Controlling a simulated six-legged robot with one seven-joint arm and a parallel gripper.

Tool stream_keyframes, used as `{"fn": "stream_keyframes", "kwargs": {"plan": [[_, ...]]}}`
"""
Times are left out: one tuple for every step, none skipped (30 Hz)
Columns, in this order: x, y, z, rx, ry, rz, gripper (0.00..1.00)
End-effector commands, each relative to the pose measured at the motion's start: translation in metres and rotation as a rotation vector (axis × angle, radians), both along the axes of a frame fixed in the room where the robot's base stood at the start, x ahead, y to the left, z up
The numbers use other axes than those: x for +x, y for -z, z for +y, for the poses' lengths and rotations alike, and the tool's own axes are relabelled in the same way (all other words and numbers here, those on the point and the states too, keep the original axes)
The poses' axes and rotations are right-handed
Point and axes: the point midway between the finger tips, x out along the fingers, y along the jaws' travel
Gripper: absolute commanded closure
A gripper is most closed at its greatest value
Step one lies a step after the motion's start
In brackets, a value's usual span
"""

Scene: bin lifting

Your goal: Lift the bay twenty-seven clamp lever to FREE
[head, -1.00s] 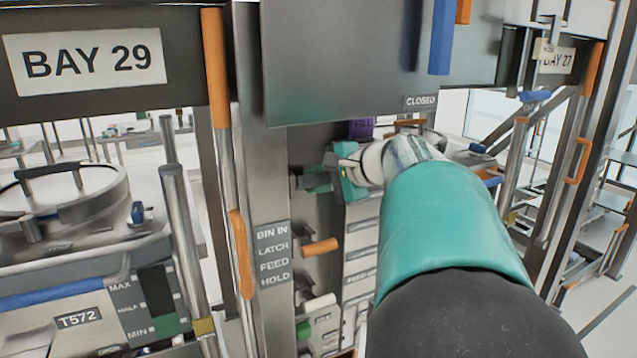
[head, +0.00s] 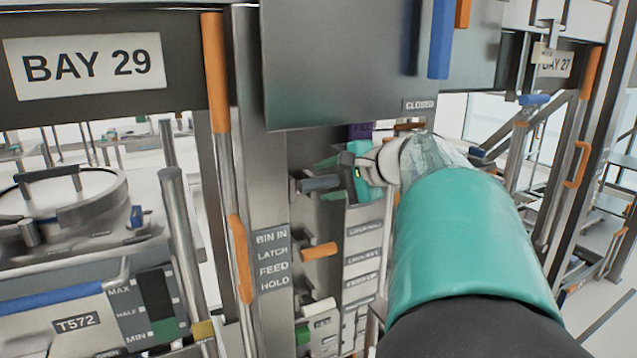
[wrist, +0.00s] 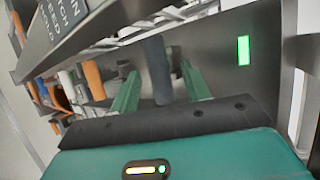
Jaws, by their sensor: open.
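A dark grey lever handle (head: 318,183) sticks out to the right from the metal post, just above the orange handle. No lettering on this handle is readable, so I cannot tell from it whether it is the clamp lever. My gripper (head: 331,178) is at its outer end, with the green fingers apart. In the wrist view, the dark handle (wrist: 157,68) stands between the two open fingers of my gripper (wrist: 160,72), with gaps on both sides. My wrist and sleeve hide part of the panel behind.
A label plate (head: 272,258) reads BIN IN, LATCH, FEED, HOLD. An orange handle (head: 320,251) sits below the dark one. A large grey panel (head: 350,70) marked CLOSED hangs above. The BAY 27 sign (head: 555,63) is at right, the BAY 29 sign (head: 85,66) at left.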

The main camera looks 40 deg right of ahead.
Motion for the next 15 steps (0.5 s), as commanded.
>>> {"fn": "stream_keyframes", "kwargs": {"plan": [[-0.011, -0.006, -0.002, -0.002, 0.003, -0.003, 0.53], [-0.017, -0.009, -0.003, -0.002, 0.003, -0.004, 0.53], [-0.025, -0.013, -0.004, -0.001, 0.003, -0.004, 0.53], [-0.031, -0.016, -0.005, -0.002, 0.003, -0.003, 0.53], [-0.037, -0.018, -0.006, -0.002, 0.003, -0.003, 0.53], [-0.045, -0.022, -0.007, -0.002, 0.004, -0.003, 0.53], [-0.051, -0.025, -0.008, -0.001, 0.003, -0.003, 0.53], [-0.056, -0.028, -0.009, -0.001, 0.003, -0.004, 0.53], [-0.063, -0.031, -0.01, -0.001, 0.002, -0.004, 0.53], [-0.068, -0.033, -0.01, -0.001, 0.002, -0.003, 0.53], [-0.073, -0.036, -0.011, -0.001, 0.003, -0.004, 0.53], [-0.078, -0.038, -0.012, -0.002, 0.002, -0.003, 0.53], [-0.082, -0.04, -0.012, -0.002, 0.002, -0.003, 0.53], [-0.085, -0.041, -0.013, -0.002, 0.002, -0.003, 0.53], [-0.088, -0.042, -0.013, 0.0, 0.001, -0.002, 0.53]]}}
